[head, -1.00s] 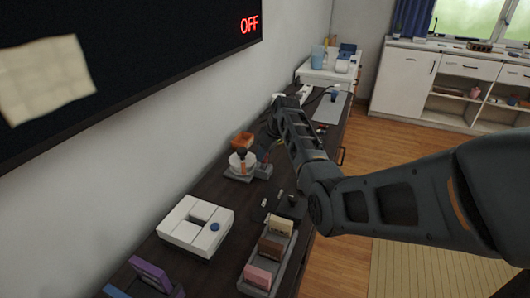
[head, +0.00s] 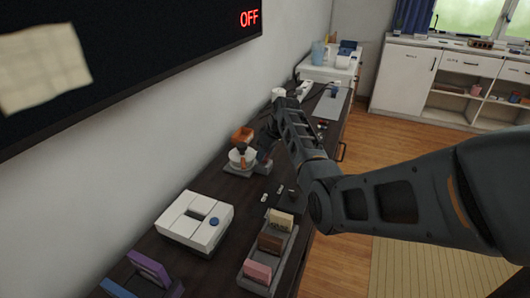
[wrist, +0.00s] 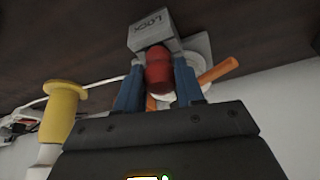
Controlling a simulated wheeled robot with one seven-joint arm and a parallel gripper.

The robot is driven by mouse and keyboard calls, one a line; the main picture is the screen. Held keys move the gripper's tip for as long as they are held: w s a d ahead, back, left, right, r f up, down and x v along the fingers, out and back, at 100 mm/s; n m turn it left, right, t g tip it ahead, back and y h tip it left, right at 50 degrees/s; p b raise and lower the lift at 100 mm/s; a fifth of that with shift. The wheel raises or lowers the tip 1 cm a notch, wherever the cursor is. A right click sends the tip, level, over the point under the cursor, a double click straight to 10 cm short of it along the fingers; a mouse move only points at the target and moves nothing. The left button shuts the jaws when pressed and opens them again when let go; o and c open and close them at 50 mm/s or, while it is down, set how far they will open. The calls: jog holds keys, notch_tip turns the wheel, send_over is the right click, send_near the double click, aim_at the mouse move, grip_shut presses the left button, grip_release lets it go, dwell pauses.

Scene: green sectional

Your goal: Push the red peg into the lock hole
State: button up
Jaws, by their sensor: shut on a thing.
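In the wrist view the red peg (wrist: 158,70) sits between the two blue fingers of my gripper (wrist: 158,90), which is shut on it. The far end of the peg is at the grey lock block (wrist: 152,28), which has LOCK lettering on its face. The peg covers the hole, so I cannot tell how deep it is. The peg and the lock are not clearly visible there.
A yellow knobbed object (wrist: 62,105) is left of the gripper in the wrist view.

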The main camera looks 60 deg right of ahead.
jog(key=shift+f, duration=0.25)
jog(key=o, duration=1.2)
jog(key=shift+r, duration=0.1)
jog(key=shift+v, duration=3.85)
jog(key=shift+s, duration=0.15)
